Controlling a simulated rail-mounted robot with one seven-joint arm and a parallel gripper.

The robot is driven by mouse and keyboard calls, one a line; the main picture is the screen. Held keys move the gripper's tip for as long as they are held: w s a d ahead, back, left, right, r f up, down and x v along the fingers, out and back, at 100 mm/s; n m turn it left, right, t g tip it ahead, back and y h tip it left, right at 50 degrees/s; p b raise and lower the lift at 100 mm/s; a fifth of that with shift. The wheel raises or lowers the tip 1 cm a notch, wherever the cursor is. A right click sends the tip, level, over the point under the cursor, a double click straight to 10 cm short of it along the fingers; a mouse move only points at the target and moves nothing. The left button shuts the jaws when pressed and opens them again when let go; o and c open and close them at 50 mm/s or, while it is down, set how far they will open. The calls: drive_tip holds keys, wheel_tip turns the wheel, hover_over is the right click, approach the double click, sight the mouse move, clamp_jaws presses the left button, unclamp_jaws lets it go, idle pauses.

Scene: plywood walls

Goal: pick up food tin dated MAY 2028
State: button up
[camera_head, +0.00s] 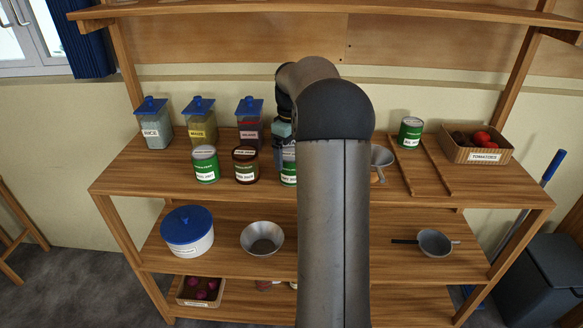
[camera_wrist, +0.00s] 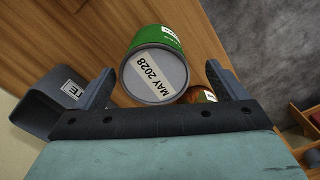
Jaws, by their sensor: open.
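In the wrist view a green tin (camera_wrist: 165,65) shows its pale lid end with a label reading MAY 2028. It lies between the two dark fingers of my gripper (camera_wrist: 160,85), which are spread apart. I cannot tell whether either finger touches it. In the head view my arm hides most of my gripper; a teal part of it shows left of the arm. A green tin (camera_head: 289,168) stands below that part on the top shelf board, partly hidden by the arm. I cannot be sure it is the same tin.
Another green tin (camera_head: 205,165) and a dark red-brown tin (camera_head: 245,166) stand to the left. Several blue-lidded jars (camera_head: 200,122) stand behind. A green tin (camera_head: 410,132) and a tomato crate (camera_head: 477,155) are at the right. The wrist view shows a dark labelled container (camera_wrist: 48,112).

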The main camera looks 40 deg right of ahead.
sight(287, 177)
drive_tip(key=shift+w+d+f, duration=0.1)
drive_tip(key=shift+d+f, duration=0.05)
drive_tip(key=shift+f, duration=1.3)
drive_tip(key=shift+w+d+f, duration=0.1)
drive_tip(key=shift+f, duration=1.3)
drive_tip(key=shift+r, duration=0.1)
drive_tip(key=c, duration=1.4)
